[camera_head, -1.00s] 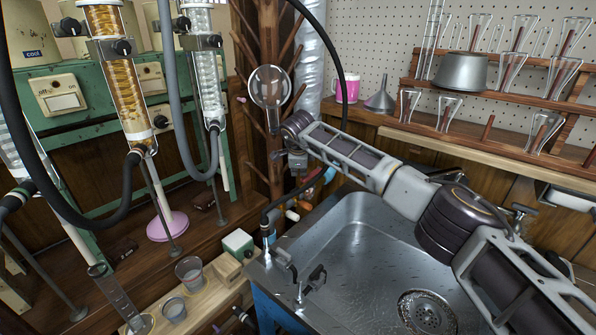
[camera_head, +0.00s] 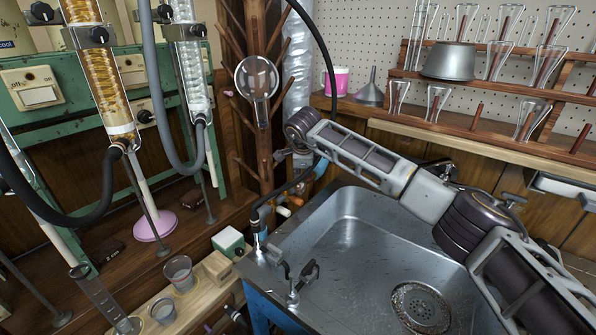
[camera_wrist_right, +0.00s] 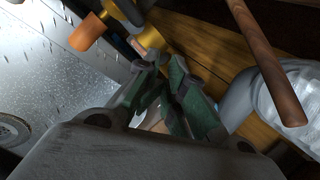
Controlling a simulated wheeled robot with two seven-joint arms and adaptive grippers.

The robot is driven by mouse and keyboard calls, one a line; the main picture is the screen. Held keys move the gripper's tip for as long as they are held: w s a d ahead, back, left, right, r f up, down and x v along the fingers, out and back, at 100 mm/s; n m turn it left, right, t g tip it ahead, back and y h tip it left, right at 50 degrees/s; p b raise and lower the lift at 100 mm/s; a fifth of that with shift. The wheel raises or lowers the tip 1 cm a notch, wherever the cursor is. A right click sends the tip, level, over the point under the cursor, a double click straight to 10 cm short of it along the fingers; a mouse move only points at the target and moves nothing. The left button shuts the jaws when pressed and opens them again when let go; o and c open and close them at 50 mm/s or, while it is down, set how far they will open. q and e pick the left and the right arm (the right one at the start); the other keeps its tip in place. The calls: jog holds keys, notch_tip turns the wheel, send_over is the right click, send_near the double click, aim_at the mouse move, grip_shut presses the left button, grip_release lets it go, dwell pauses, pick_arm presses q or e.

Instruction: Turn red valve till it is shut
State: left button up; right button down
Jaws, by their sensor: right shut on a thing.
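My right gripper (camera_wrist_right: 165,90) has its dark green fingers closed together beside a row of small valves behind the sink. What lies between them is mostly hidden; from its place I take it to be the red valve's handle. An orange handle (camera_wrist_right: 87,33) and a yellow fitting (camera_wrist_right: 151,38) show just beyond the fingers in the right wrist view. In the head view, my right wrist blocks part of the row, where an orange handle (camera_head: 295,200) and a white handle (camera_head: 283,211) show. The left gripper is out of view.
The steel sink (camera_head: 350,240) lies under my right arm. A round glass flask (camera_head: 257,78) and wooden drying rack (camera_head: 264,150) stand close behind the gripper. Glass condensers (camera_head: 109,85) with hoses fill the left. Beakers (camera_head: 178,272) stand on a low shelf.

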aim_at(309, 176)
jog(key=shift+s+d+f, duration=0.15)
jog(key=shift+d+f, duration=0.15)
jog(key=shift+f, duration=0.2)
jog(key=shift+s+d+f, duration=0.1)
jog(key=shift+d+f, duration=0.15)
jog(key=shift+f, duration=0.25)
jog(key=shift+s+d+r, duration=0.1)
jog(key=shift+d, duration=0.5)
pick_arm(q)
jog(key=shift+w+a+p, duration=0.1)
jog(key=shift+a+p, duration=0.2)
jog(key=shift+p, duration=0.3)
pick_arm(e)
jog(key=w+d, duration=0.2)
jog(key=d, duration=0.4)
jog(key=shift+d, duration=0.25)
jog(key=shift+w, duration=0.1)
pick_arm(q)
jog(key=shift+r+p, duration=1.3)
jog(key=shift+p, duration=0.05)
pick_arm(e)
jog(key=shift+a+r, duration=0.2)
jog(key=shift+r, duration=0.65)
jog(key=shift+a+r, duration=0.2)
jog(key=shift+r, duration=0.6)
jog(key=shift+a+r, duration=0.2)
jog(key=shift+r, duration=0.65)
